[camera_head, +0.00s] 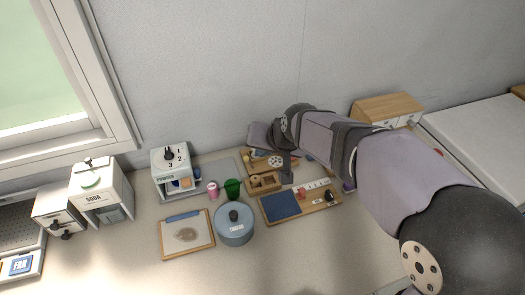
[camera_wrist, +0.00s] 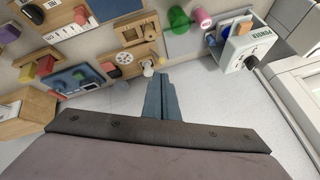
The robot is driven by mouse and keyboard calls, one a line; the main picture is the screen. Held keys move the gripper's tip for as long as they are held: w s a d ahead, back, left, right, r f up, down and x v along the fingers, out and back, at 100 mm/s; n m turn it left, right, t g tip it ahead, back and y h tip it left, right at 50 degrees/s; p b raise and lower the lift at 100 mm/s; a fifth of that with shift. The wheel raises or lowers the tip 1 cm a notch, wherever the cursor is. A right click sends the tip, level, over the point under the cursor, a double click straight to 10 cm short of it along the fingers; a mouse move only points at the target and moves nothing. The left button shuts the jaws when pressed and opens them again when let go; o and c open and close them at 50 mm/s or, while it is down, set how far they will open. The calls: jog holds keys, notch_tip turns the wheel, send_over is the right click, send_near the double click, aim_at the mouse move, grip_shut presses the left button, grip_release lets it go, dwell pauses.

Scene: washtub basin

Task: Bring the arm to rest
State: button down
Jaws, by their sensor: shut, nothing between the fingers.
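My arm reaches in from the lower right of the head view, bent over the back of the counter. My gripper (camera_head: 287,176) hangs at its far end, above the wooden pieces near the back wall. In the wrist view, my gripper (camera_wrist: 159,76) points away from the camera with its fingers together and nothing between them. From these views I cannot tell its exact height above the counter.
Near the gripper are a wooden block with holes (camera_head: 262,182), a board with a blue panel (camera_head: 281,207) and a green cup (camera_head: 233,188). A lidded blue pot (camera_head: 235,230), a clipboard (camera_head: 187,246), a powder dispenser (camera_head: 170,158) and a soda dispenser (camera_head: 92,185) stand left.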

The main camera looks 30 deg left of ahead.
dwell(0.4)
jog(key=s+d+f+n+g+h, duration=0.1)
jog(key=s+d+f, duration=0.3)
jog(key=d, duration=0.2)
jog(key=s+d+f+n+g+h, duration=0.1)
jog(key=s+d+f+h, duration=0.1)
jog(key=s+d+f, duration=0.2)
jog(key=s+d+f+g+h, duration=0.2)
jog(key=s+d+f, duration=0.2)
jog(key=d, duration=0.3)
jog(key=shift+s+d+f+n, duration=0.3)
jog(key=shift+s+f+n, duration=0.1)
jog(key=shift+s, duration=0.1)
jog(key=s+d+m, duration=0.1)
jog(key=d, duration=0.3)
jog(key=s+d+m+g, duration=0.1)
jog(key=s+d, duration=0.1)
jog(key=d, duration=0.3)
jog(key=s+d+f+m+h, duration=0.1)
jog(key=s+d, duration=0.1)
jog(key=d, duration=0.3)
jog(key=shift+d, duration=0.2)
jog(key=w+d+r+m, duration=0.1)
jog(key=d+r+m, duration=0.1)
jog(key=d+m, duration=0.2)
jog(key=shift+w+d+t, duration=0.3)
jog(key=shift+w+d, duration=0.05)
jog(key=shift+d, duration=1.5)
